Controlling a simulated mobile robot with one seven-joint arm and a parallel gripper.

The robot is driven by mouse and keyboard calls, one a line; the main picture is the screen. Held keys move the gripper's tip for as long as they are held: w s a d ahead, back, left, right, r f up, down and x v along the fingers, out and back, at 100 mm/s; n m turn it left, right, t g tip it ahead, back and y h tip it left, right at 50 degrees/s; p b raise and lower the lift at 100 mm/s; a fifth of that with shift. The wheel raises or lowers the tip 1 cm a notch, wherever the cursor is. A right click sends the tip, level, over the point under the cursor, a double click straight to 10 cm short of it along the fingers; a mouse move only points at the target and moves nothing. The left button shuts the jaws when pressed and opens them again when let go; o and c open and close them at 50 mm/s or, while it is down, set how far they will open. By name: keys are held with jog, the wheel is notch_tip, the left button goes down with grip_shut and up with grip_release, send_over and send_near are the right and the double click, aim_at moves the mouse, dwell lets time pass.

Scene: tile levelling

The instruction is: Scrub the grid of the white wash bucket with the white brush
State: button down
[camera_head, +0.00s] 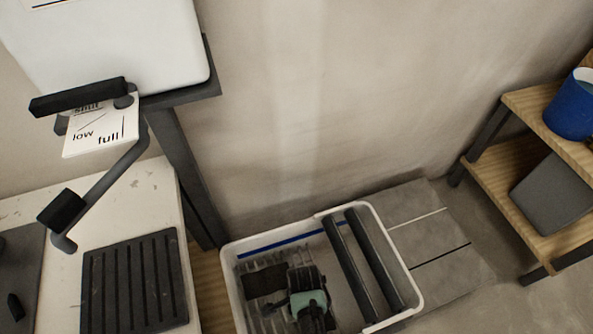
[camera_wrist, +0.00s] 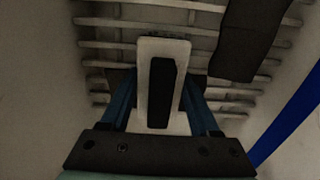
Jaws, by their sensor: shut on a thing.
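The white wash bucket (camera_head: 228,262) stands low at the bottom centre of the head view. A slatted grid lies inside it, and its pale bars (camera_wrist: 120,22) cross the wrist view. My gripper (camera_head: 312,304) is down inside the bucket over the left part of the grid. In the wrist view my gripper's blue fingers (camera_wrist: 160,105) are shut on the white brush (camera_wrist: 146,50), which has a dark inset on its back. The brush lies over the grid bars; whether its bristles touch them is hidden. In the head view my gripper hides the brush.
Two dark rollers (camera_head: 362,262) span the bucket's right part. A dark block (camera_wrist: 240,40) lies by the grid. A blue stripe (camera_wrist: 290,120) runs along the bucket wall. A ribbed black mat (camera_head: 135,282) lies on the left bench. A wooden shelf (camera_head: 540,110) with a blue bucket (camera_head: 572,108) stands right.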

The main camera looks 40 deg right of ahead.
aim_at(265, 295)
jog(key=shift+w+d, duration=0.1)
jog(key=shift+w, duration=0.05)
